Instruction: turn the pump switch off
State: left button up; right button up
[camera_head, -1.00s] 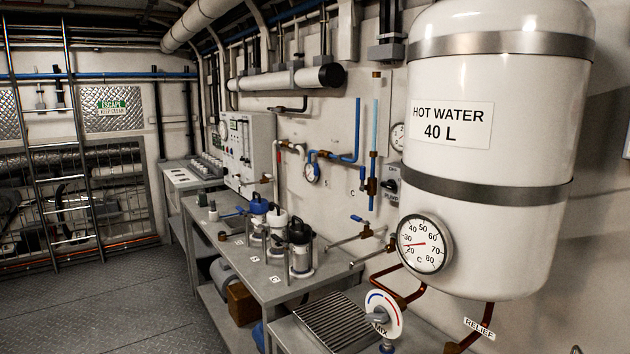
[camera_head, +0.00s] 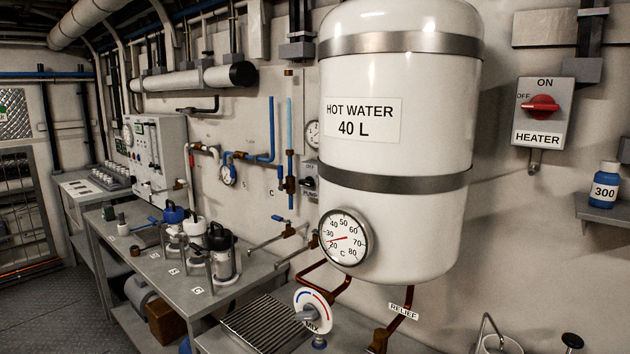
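The pump switch (camera_head: 309,182) is a small grey box with a dark knob on the wall, just left of the hot water tank. The tank partly hides it. Its label reads in part like "PUMP", and its lettering is too small to tell the knob's setting. Neither of my grippers shows in the head view.
The white hot water tank (camera_head: 400,235) with a dial gauge (camera_head: 343,238) stands out from the wall. A heater switch (camera_head: 541,107) with a red knob is at right. A bench (camera_head: 150,270) holds several canisters. A drain grid (camera_head: 265,325) and mixer dial (camera_head: 313,310) sit below.

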aim_at(309, 182)
jog(key=i+j+z, duration=0.1)
jog(key=z, duration=0.3)
jog(key=j+z, duration=0.4)
jog(key=i+j+z, duration=0.1)
jog(key=j+z, duration=0.15)
jog(key=z, duration=0.15)
